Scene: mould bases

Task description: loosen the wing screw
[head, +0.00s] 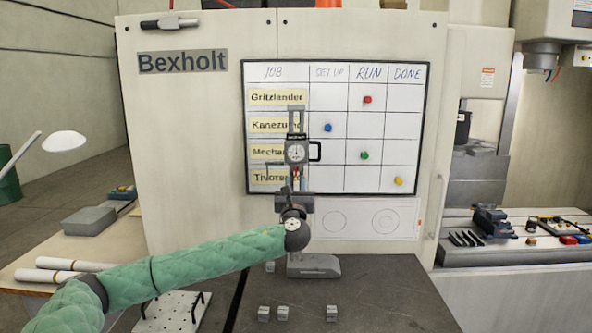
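A height gauge with a round dial (296,152) on its upright column stands on a dark surface plate (375,295), its grey base (316,266) resting on the plate. My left arm, in a green padded sleeve, reaches in from the left. My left gripper (294,200) is at the gauge's column, below the dial, and overlaps it in the picture. Its fingers are small and partly hidden by my wrist, so I cannot tell whether they are open or touching the gauge. I cannot make out the wing screw. My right gripper is not in view.
Several small metal blocks (283,313) lie on the plate in front of the gauge. A white perforated board (172,312) with black handles is at the left. A job board (335,125) hangs on the machine behind. The plate's right side is clear.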

